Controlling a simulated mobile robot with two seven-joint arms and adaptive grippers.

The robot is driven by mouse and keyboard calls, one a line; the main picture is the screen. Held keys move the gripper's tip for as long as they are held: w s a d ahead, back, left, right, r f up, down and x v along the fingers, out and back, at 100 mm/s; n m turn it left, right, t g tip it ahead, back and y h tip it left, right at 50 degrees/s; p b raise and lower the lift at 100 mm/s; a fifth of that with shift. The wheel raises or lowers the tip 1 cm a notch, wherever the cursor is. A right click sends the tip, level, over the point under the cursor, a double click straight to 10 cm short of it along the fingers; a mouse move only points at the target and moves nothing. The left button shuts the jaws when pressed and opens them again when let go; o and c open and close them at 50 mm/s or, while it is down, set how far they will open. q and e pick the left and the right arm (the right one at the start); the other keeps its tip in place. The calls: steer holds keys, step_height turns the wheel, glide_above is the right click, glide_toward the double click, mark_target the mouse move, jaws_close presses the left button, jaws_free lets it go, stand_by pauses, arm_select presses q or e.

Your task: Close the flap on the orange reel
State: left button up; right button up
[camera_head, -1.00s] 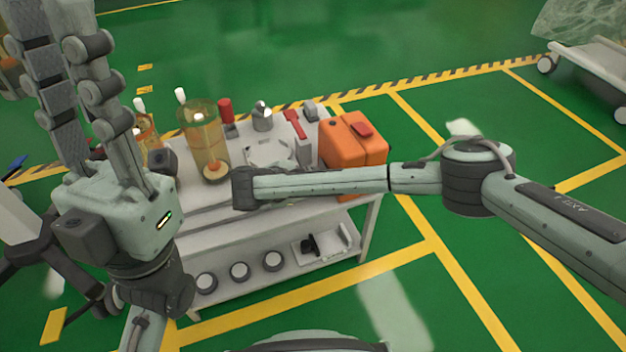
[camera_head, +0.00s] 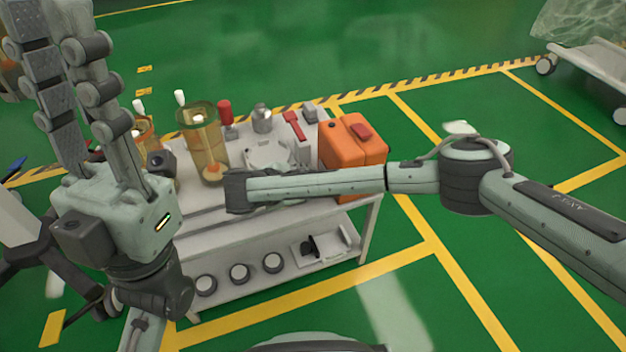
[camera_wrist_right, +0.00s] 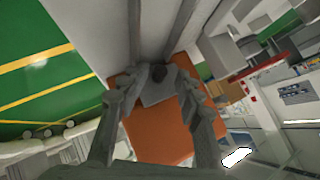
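The orange reel (camera_head: 343,145) looks like a boxy orange case with a darker red-orange patch on top, at the right end of the white cart. Its lower part is hidden behind my right forearm, and I cannot tell how its flap stands. In the right wrist view a broad orange surface (camera_wrist_right: 160,136) fills the space beyond my right gripper (camera_wrist_right: 160,80). That gripper's fingers are apart, with a grey piece with a dark knob (camera_wrist_right: 157,76) between or beyond the tips; contact is unclear. My left gripper (camera_head: 62,75) is raised at the left, fingers apart and empty.
The white cart (camera_head: 205,225) also holds an amber cylinder (camera_head: 203,135), a red-topped item (camera_head: 226,115), a metal canister (camera_head: 262,118) and a red-handled item (camera_head: 294,125). Its lower shelf holds round pieces and a tray.

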steer(key=v, duration=0.6)
steer(key=shift+s+a+r, duration=0.1)
steer(key=shift+s+r, duration=0.05)
steer(key=shift+r, duration=0.05)
